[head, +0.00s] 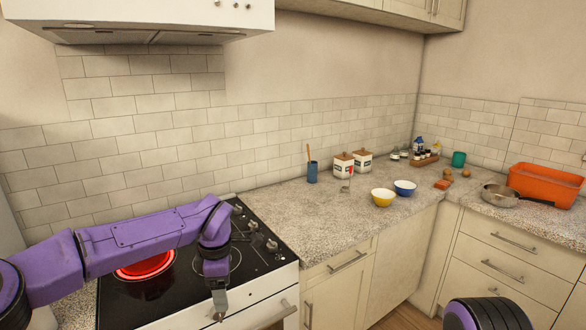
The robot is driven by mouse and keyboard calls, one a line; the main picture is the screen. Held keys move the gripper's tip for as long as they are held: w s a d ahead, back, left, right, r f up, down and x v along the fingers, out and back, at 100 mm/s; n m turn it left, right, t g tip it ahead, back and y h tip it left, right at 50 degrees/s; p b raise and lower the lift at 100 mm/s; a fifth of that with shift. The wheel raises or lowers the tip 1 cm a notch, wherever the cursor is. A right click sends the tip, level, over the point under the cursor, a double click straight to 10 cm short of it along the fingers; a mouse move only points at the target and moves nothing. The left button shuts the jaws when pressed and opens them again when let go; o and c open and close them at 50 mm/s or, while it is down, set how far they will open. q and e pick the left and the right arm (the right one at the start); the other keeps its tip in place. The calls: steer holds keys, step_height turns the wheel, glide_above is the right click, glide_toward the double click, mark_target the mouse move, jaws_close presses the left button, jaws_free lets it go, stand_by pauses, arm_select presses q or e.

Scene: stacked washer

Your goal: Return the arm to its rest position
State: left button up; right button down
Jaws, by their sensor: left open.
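My purple left arm reaches in from the left across the stove (262,255). Its gripper (219,306) points down at the stove's front edge, near the white front panel. The gripper is small here and I see nothing held in it; it is open. Whether it touches the stove front, I cannot tell. A round part of my right arm (488,315) shows at the bottom right edge; its gripper is out of view.
A burner (147,268) glows red below my left arm. A range hood (150,20) hangs above. The counter's near part is clear.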

arm_select(q)
steer(key=s+a+f+m+t+y+b, duration=0.1)
steer(key=s+a+f+m+t+y, duration=0.2)
steer(key=f, duration=0.9)
steer(key=s+f+m+t+y+b, duration=0.15)
steer(key=s+f+t, duration=0.35)
steer(key=f, duration=0.6)
steer(key=s+a+f+m+g+b, duration=0.1)
steer(key=s+a+f+m, duration=0.3)
steer(key=s, duration=1)
steer(key=s+a+f+m+g+h+b, duration=0.1)
steer(key=s+a+f+m+g+b, duration=0.1)
steer(key=s+a+f+m, duration=0.3)
steer(key=s+a+f+g, duration=0.1)
steer(key=s+f, duration=0.3)
steer(key=s, duration=0.6)
steer(key=shift+s+a+g, duration=0.25)
steer(key=shift+a+g, duration=0.1)
steer(key=shift+g, duration=0.05)
arm_select(e)
steer(key=f, duration=0.5)
steer(key=shift+s+f, duration=0.2)
steer(key=shift+s, duration=0.15)
